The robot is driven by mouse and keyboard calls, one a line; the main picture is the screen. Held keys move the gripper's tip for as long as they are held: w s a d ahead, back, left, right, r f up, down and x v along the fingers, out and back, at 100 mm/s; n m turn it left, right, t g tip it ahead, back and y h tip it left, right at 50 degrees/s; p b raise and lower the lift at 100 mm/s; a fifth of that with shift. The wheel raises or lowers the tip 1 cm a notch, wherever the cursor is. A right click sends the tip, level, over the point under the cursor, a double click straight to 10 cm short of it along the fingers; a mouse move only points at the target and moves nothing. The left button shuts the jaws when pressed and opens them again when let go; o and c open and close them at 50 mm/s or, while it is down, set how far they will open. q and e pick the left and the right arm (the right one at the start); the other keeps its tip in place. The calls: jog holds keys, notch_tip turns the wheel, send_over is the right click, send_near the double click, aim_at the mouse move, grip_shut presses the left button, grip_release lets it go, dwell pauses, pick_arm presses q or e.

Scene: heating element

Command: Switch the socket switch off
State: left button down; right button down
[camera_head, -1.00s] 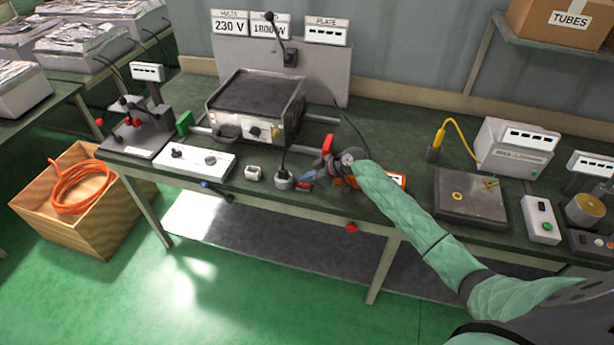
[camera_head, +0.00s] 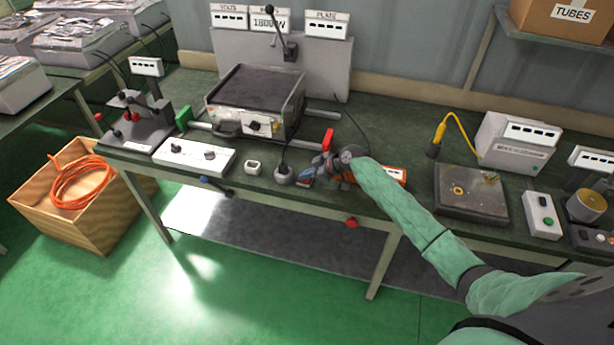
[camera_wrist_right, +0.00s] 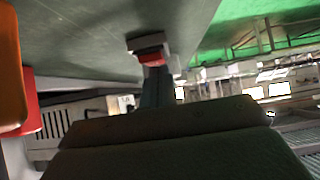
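The socket switch is a small red rocker on a pale block; in the right wrist view the red rocker (camera_wrist_right: 151,59) sits just beyond my fingertips. In the head view the switch (camera_head: 305,183) lies on the front edge of the bench, right of the round socket with its plug (camera_head: 284,174), and is partly covered. My right gripper (camera_head: 314,174) is at the switch, fingers together and empty; its dark fingers show in the wrist view (camera_wrist_right: 154,84). I cannot tell whether they touch the rocker. My left gripper is out of view.
The heating plate unit (camera_head: 256,102) stands behind. A white two-knob box (camera_head: 194,155) and a small white block (camera_head: 254,168) are to the left. The volts display (camera_head: 229,19) shows dashes.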

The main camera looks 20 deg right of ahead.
jog(key=shift+w+a+r, duration=0.2)
jog(key=shift+w+a, duration=0.25)
jog(key=shift+a, duration=0.2)
dwell(0.4)
